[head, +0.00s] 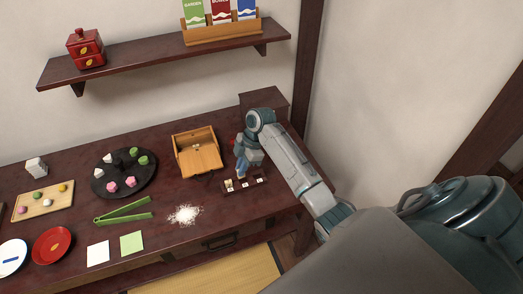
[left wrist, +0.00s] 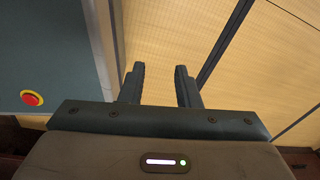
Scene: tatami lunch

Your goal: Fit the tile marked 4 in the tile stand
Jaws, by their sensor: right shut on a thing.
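The dark tile stand (head: 246,190) lies near the right end of the table, with small pale pieces along it. My right gripper (head: 241,175) is right above the stand's back left part, pointing down. It is shut on a small pale tile, mostly hidden by the fingers; its mark cannot be read, and whether it touches the stand is unclear. My left gripper (left wrist: 160,75) shows in the left wrist view, open and empty, over the tatami floor.
An open wooden box (head: 198,158) stands left of my right gripper. A black round plate (head: 124,183) with sweets, green tongs (head: 124,210), white powder (head: 185,215), a red dish (head: 52,246) and paper squares (head: 132,243) lie further left. A shelf (head: 150,63) hangs above.

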